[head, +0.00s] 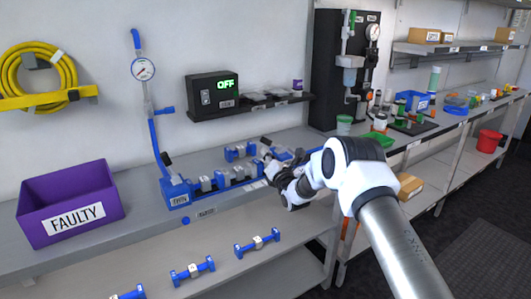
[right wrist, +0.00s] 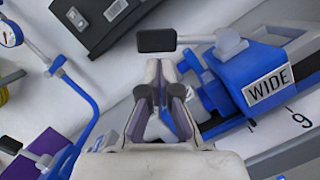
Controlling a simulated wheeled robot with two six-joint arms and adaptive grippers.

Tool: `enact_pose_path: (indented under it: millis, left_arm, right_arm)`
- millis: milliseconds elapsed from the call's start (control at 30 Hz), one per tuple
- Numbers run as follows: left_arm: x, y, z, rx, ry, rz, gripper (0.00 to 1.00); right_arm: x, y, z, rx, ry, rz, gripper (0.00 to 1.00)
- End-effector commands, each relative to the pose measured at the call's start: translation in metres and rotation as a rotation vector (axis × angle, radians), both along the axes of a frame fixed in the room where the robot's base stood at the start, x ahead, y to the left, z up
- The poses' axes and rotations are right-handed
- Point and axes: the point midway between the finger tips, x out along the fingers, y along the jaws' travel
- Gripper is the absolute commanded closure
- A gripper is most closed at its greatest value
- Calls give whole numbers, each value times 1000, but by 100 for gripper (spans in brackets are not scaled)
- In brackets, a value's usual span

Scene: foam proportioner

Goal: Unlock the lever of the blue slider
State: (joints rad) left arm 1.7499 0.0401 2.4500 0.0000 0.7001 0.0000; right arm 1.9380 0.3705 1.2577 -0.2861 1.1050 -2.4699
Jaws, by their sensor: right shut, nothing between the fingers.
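A blue block labelled WIDE (right wrist: 265,82) fills the right of the right wrist view. A grey lever with a black grip (right wrist: 157,40) reaches left from its top. My right gripper (right wrist: 162,66) is shut and empty, with its fingertips just below the black grip in that picture; I cannot tell whether they touch it. In the head view my right gripper (head: 270,164) is at the right end of the blue rig on the bench and hides part of it. A blue block labelled THIN (head: 180,196) with a black-tipped lever (head: 167,159) stands at the left end. My left gripper is not in view.
A purple FAULTY bin (head: 70,203) stands left on the bench. A blue stand with a gauge (head: 143,70) rises behind the THIN block. A black box reading OFF (head: 213,94) sits on a wall shelf. Several blue pieces lie on the lower shelf (head: 220,281).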

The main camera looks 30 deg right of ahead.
Motion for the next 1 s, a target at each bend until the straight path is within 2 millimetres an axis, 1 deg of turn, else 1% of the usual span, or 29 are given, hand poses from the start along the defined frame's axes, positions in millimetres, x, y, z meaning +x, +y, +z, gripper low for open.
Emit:
enact_pose_path:
  millis: [67,167,500,1000]
  left_arm:
    - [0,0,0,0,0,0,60]
    - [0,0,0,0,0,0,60]
    - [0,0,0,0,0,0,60]
    - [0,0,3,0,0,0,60]
  right_arm:
    - [6,0,1,-1,0,1,100]
    - [9,0,2,0,1,1,100]
    - [8,-1,2,4,1,1,100]
    - [9,-2,8,77,2,0,100]
